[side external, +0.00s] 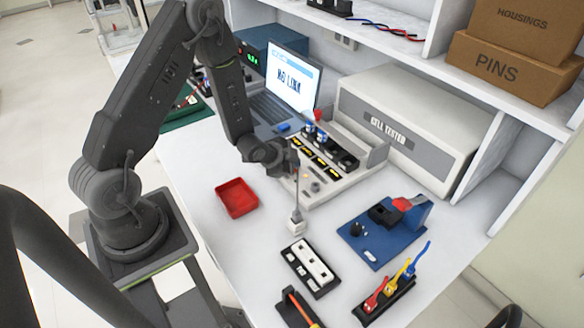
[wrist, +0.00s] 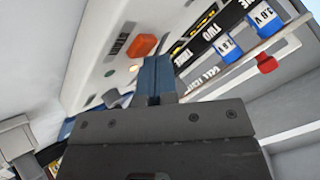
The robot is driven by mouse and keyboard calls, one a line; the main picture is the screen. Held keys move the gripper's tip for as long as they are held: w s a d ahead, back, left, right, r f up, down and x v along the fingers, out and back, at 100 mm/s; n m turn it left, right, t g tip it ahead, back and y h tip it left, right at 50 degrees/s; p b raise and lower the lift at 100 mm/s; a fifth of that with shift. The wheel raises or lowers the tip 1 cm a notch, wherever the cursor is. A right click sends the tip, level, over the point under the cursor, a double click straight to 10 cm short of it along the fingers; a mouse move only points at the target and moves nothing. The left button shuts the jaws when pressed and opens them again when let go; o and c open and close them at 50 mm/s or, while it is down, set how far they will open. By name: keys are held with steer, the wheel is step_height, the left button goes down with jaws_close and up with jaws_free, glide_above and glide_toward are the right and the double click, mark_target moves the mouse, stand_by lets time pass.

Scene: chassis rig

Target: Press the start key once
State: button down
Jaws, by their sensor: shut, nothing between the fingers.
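In the wrist view, an orange key (wrist: 145,45) sits on the pale sloping panel (wrist: 105,58) beside the printed word START. My gripper (wrist: 155,68) is shut and empty, its blue-grey fingers together just below the key in the picture. Whether the fingertips touch the panel cannot be told. In the side external view, my gripper (side external: 290,168) is over the left front part of the panel of the cell tester (side external: 400,125). The start key cannot be made out clearly there.
Labelled slots with blue cells (wrist: 228,47) and a red knob (wrist: 266,63) lie to the right in the wrist view.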

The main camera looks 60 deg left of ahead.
stand_by(0.3)
steer(key=shift+r, duration=0.9)
steer(key=shift+r, duration=2.5)
